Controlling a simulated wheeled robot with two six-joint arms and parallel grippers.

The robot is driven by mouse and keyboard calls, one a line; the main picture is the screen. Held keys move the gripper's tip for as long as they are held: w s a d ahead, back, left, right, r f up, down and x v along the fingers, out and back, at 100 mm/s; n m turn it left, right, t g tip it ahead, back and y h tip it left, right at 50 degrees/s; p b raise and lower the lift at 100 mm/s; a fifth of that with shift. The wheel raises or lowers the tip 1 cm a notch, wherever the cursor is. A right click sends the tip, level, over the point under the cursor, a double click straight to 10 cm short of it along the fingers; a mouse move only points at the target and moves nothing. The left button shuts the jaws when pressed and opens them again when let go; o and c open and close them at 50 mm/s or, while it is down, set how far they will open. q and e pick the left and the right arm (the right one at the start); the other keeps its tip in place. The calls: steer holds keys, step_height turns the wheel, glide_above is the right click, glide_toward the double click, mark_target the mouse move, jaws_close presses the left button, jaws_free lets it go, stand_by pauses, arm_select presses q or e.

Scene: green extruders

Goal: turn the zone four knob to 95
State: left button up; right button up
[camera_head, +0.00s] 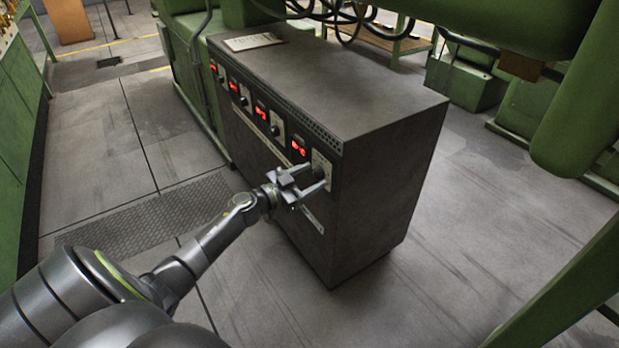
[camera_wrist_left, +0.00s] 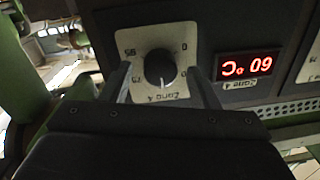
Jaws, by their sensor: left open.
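The zone four knob (camera_wrist_left: 160,69) is a dark round knob on a pale dial plate (camera_wrist_left: 178,38), upside down in the left wrist view. A small light mark on the knob points down in that picture, towards the Zone 4 lettering. The plate's 95 is at the upper left and its 0 at the upper right. My left gripper (camera_wrist_left: 160,80) is open, its fingers on either side of the knob with gaps showing. In the head view, my left gripper (camera_head: 317,174) is at the nearest dial of the cabinet. My right gripper is not in view.
The zone 4 display (camera_wrist_left: 248,65) glows red and seems to read 60 °C, upside down. The grey control cabinet (camera_head: 350,95) carries several more displays and knobs further along. Green machinery (camera_head: 580,120) hangs at the right. The floor (camera_head: 450,260) right of the cabinet is clear.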

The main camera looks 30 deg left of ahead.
arm_select(q)
steer(key=shift+w, duration=0.1)
steer(key=c, duration=1)
